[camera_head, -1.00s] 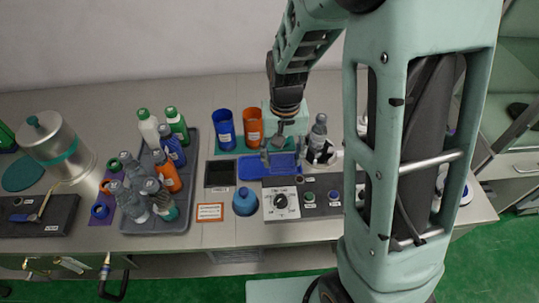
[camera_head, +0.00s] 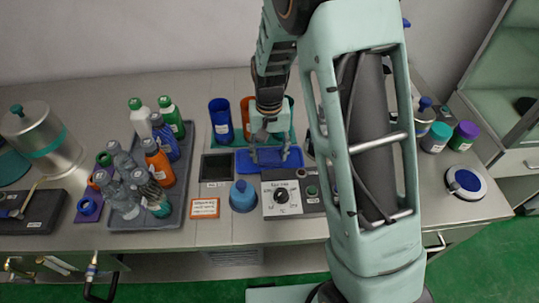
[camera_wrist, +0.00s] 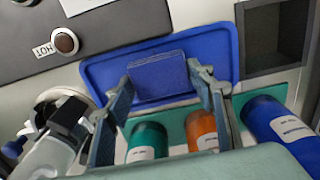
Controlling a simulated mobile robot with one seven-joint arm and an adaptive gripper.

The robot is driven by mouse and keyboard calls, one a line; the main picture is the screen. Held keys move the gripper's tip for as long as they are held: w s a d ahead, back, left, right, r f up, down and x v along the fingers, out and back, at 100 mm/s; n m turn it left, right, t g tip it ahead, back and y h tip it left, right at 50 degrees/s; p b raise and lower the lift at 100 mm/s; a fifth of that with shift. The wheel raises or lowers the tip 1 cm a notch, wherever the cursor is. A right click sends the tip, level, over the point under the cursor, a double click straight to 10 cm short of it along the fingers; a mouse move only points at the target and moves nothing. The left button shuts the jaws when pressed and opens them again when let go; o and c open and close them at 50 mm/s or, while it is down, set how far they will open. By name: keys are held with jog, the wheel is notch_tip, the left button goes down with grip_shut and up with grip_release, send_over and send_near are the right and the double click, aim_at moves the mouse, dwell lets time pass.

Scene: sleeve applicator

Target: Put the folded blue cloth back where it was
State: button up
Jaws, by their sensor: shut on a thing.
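The folded blue cloth (camera_wrist: 158,76) is a small dark blue rectangle between my fingertips in the wrist view. My gripper (camera_wrist: 160,85) is shut on it, one finger on each side. The cloth is over the blue tray (camera_wrist: 108,75); I cannot tell whether it touches the tray floor. In the head view my gripper (camera_head: 267,152) points down at the blue tray (camera_head: 292,163), and the cloth is hard to tell from the tray there.
Blue (camera_head: 221,120) and orange (camera_head: 247,112) cups stand behind the tray. A dark square bin (camera_head: 216,167) is left of it. A bottle tray (camera_head: 188,205) stands further left.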

aim_at(270, 156)
jog(key=shift+f, duration=0.15)
jog(key=o, duration=0.9)
jog(key=shift+r, duration=0.2)
notch_tip(270, 156, up, 12)
jog(key=shift+r+p, duration=0.1)
jog(key=shift+p, duration=0.3)
